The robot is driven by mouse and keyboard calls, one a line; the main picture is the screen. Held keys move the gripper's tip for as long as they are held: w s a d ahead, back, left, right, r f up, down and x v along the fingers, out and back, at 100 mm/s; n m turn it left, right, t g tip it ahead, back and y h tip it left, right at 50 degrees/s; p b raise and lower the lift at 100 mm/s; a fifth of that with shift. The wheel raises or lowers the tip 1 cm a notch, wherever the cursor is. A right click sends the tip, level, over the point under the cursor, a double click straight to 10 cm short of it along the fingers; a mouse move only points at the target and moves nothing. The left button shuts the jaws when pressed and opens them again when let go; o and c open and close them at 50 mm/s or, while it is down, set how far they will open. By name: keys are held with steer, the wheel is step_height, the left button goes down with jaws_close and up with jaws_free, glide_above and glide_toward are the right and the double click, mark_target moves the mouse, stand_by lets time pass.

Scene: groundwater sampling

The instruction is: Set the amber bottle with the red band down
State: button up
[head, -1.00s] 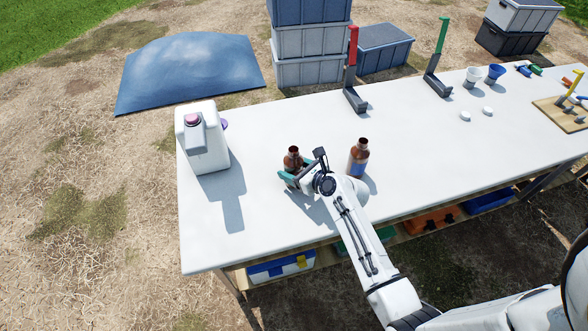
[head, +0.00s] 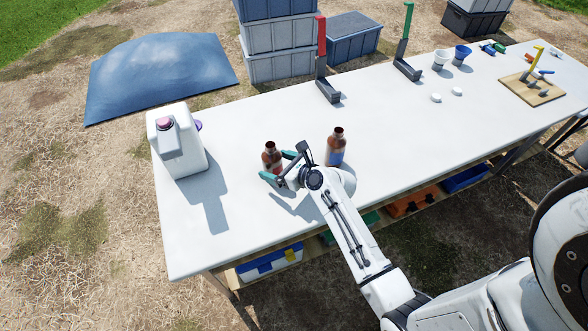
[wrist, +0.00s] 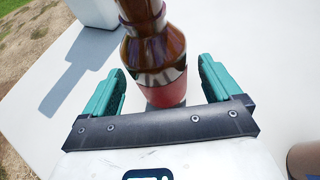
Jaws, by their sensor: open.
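The amber bottle with the red band (head: 271,158) stands upright on the white table (head: 240,225). In the wrist view its brown neck and shoulder (wrist: 152,45) rise above the red band (wrist: 168,88). My gripper (head: 281,166) is open beside the bottle, its teal fingers apart. In the wrist view the fingers (wrist: 158,80) lie to either side of the bottle, with gaps at both sides. The bottle's base is hidden behind the gripper.
A second amber bottle with a blue band (head: 335,147) stands close to the right. A white jug (head: 178,145) stands at the left. Red-handled (head: 321,60) and green-handled (head: 406,45) stands are at the back edge. The front left of the table is clear.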

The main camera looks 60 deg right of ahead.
steer(key=d+v, duration=0.1)
steer(key=v, duration=0.9)
steer(key=a+n+g+y, duration=0.1)
steer(key=a+n, duration=0.1)
steer(key=n, duration=0.1)
steer(key=a+f+n, duration=0.1)
steer(key=a+n, duration=0.2)
steer(key=s+a+n+g+y, duration=0.1)
steer(key=a+n, duration=0.1)
steer(key=shift+a+f+n+g+y, duration=0.25)
steer(key=shift+f+n+g+y, duration=0.05)
steer(key=shift+f+n, duration=0.1)
steer(key=s+a+n+g+h, duration=0.1)
steer(key=s+a+n+g, duration=0.3)
steer(key=n, duration=0.9)
steer(key=s+a+n+g, duration=0.3)
steer(key=s+n+g, duration=0.2)
steer(key=s+n, duration=0.5)
steer(key=n, duration=0.4)
steer(key=shift+s+a+r+n+g+h, duration=0.15)
steer(key=shift+a+r+n+g+h, duration=0.15)
steer(key=shift+a+g+h, duration=0.1)
